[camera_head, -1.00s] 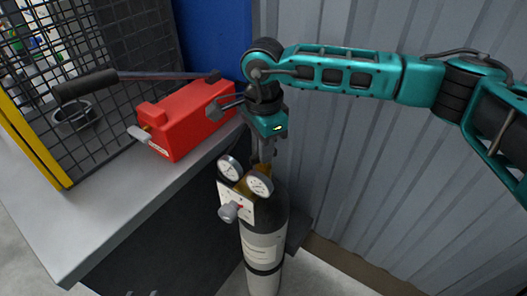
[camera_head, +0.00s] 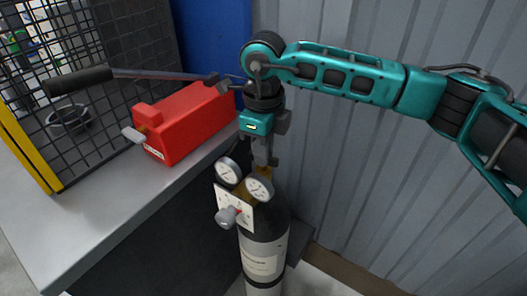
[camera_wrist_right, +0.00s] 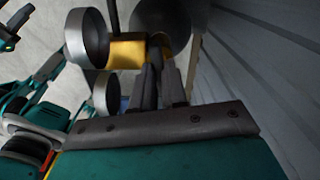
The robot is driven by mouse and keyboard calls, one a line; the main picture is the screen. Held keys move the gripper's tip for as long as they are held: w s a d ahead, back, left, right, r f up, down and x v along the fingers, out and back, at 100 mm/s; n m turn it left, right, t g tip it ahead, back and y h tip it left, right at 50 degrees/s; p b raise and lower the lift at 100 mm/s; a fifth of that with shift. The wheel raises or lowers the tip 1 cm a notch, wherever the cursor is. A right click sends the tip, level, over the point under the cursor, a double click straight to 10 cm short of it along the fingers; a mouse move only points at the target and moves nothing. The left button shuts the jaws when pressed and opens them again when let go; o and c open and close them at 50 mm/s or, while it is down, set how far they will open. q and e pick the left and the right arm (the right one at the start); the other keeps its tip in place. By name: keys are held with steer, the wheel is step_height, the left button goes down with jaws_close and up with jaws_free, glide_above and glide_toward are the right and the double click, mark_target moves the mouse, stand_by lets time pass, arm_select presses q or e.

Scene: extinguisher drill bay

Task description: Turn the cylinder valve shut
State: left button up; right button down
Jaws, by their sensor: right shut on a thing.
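The gas cylinder (camera_head: 262,262) stands upright, with a black shoulder and grey body. Its brass-coloured valve (camera_head: 264,172) is at the top, under my right gripper; it also shows as a yellow block in the right wrist view (camera_wrist_right: 126,54). My right gripper (camera_head: 264,162) points down from above and is shut on the top of the valve. The fingers hide the part they grip. In the right wrist view the two fingers (camera_wrist_right: 158,88) stand close together at the valve. My left gripper is not in the head view.
Two round gauges (camera_head: 259,189) and a white plate with a grey knob (camera_head: 228,216) sit on the cylinder's front. A red box with a long-handled lever (camera_head: 185,122) stands on the grey bench (camera_head: 105,215) at left. A corrugated wall (camera_head: 370,170) is behind.

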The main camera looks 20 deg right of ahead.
steer(key=shift+m, duration=0.8)
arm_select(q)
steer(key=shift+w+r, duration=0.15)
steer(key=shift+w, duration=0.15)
arm_select(e)
steer(key=shift+m, duration=0.3)
steer(key=c, duration=1.2)
jaws_free()
steer(key=shift+o, duration=0.2)
steer(key=shift+r, duration=0.15)
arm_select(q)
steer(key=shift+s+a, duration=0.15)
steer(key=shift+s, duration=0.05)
arm_select(e)
step_height(320, 180, up, 13)
